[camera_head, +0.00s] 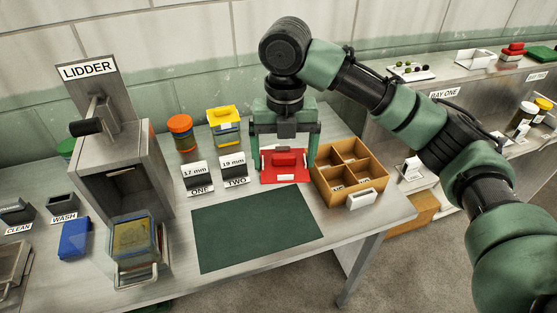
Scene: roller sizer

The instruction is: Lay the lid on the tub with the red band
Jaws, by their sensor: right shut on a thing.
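My right gripper (285,154) reaches down at the back of the table, its two green fingers on either side of a red lid-like piece (287,160). The fingers are shut on it. A red base with a white label (286,178) shows directly below; I cannot tell whether the piece is clear of it. A clear box-shaped tub (135,243) with a wire handle and yellowish contents stands before the lidder. A yellow-lidded tub (224,126) stands at the back. My left gripper is not in view.
The grey lidder (122,172) stands at left, with a blue block (75,239) beside it. An orange-lidded jar (182,134) and cards ONE and TWO stand behind the bare dark green mat (256,228). A wooden divided box (350,172) is right of my gripper.

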